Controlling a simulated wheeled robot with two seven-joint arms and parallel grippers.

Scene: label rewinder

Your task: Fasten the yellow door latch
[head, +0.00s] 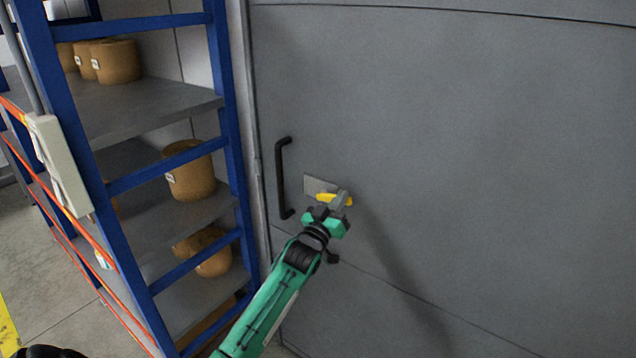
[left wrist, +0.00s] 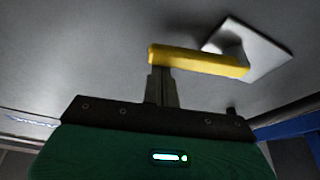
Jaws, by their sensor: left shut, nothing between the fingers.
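The yellow door latch (head: 327,198) is a short yellow lever on a light grey plate (head: 314,184), mounted on the large grey door (head: 480,140). In the left wrist view the yellow lever (left wrist: 200,60) lies nearly level, with its plate (left wrist: 262,55) at the right. My left gripper (head: 341,200) is at the lever. In the left wrist view its closed fingers (left wrist: 162,80) are up against the lever's left end, with nothing between them. Whether they touch it I cannot tell for sure. My right gripper is not in view.
A black pull handle (head: 283,178) stands upright on the door left of the latch. A blue-framed shelf rack (head: 226,100) with several brown rolls (head: 190,172) stands at the left. The door face right of the latch is clear.

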